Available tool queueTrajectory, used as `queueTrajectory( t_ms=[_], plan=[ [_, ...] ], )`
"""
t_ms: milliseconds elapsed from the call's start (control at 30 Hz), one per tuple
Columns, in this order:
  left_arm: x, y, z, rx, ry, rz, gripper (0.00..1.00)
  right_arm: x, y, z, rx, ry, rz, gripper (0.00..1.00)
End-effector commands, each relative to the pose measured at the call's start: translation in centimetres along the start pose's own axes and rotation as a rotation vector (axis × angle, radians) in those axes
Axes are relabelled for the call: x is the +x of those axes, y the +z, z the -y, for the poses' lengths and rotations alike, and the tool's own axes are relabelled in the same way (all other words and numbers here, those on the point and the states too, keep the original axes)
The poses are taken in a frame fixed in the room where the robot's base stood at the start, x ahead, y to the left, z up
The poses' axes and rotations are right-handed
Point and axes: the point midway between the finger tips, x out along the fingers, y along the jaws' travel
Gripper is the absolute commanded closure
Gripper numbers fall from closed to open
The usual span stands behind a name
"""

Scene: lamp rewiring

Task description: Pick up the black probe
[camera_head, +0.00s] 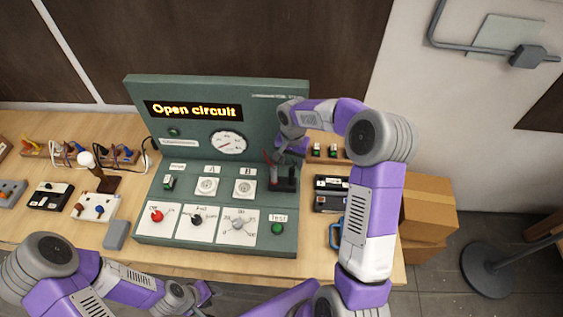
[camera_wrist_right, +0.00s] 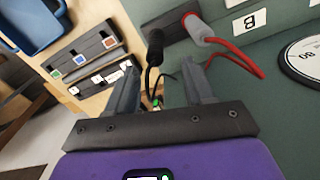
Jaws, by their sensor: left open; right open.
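The black probe (camera_wrist_right: 155,46) stands in a dark holder block (camera_wrist_right: 183,22) in the right wrist view, a black cable running from it. A probe with a pale grey body and red cable (camera_wrist_right: 200,29) stands beside it. My right gripper (camera_wrist_right: 163,75) is open, its fingers apart and pointing toward the holder; the black probe shows beyond the gap between them, and I cannot tell whether they touch it. In the head view, this gripper (camera_head: 281,157) is over the holder (camera_head: 284,184) and partly hides the probes. My left gripper (camera_head: 190,296) is open and empty near the table's front edge.
The green test panel (camera_head: 180,242) reads "Open circuit" and carries a dial, knobs and sockets. A lamp (camera_head: 98,172), wire racks and small boxes lie left. Black trays (camera_head: 331,190) and a blue-handled item (camera_head: 336,233) lie right. Cardboard boxes (camera_head: 428,208) stand beyond the table.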

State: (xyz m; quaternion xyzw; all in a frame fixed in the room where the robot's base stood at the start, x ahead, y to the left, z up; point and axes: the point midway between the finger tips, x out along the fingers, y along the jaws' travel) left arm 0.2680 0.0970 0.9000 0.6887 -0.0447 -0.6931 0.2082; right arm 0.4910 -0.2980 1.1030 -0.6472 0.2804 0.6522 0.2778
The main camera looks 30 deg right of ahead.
Motion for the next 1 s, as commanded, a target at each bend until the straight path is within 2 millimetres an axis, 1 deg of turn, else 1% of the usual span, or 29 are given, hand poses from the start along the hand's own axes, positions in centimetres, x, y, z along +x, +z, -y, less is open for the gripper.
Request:
queueTrajectory(
  t_ms=[267,400,533,633,833,867,1000],
  plan=[
    [-0.6,0.1,-0.2,-0.001,0.0,0.003,0.57,3.0,0.1,0.0,-0.001,0.003,0.004,0.48],
    [-1.2,0.1,-0.4,-0.001,0.0,0.002,0.57,5.1,0.2,0.3,-0.001,0.001,0.005,0.48],
    [-1.3,0.1,-0.5,-0.001,0.0,0.002,0.57,6.8,0.1,0.3,-0.001,0.001,0.002,0.48],
    [-1.4,0.1,-0.5,-0.001,0.0,0.002,0.57,7.3,0.1,0.3,0.001,0.0,0.002,0.48],
    [-1.3,0.1,-0.5,0.0,0.0,0.002,0.57,7.3,0.1,0.3,0.0,0.0,0.0,0.48],
    [-1.3,0.1,-0.5,0.0,0.0,0.002,0.57,7.3,0.1,0.3,0.0,0.0,0.0,0.51],
    [-1.3,0.1,-0.5,0.0,0.0,0.002,0.57,7.3,0.1,0.3,0.0,0.0,0.0,0.72]
  ],
)
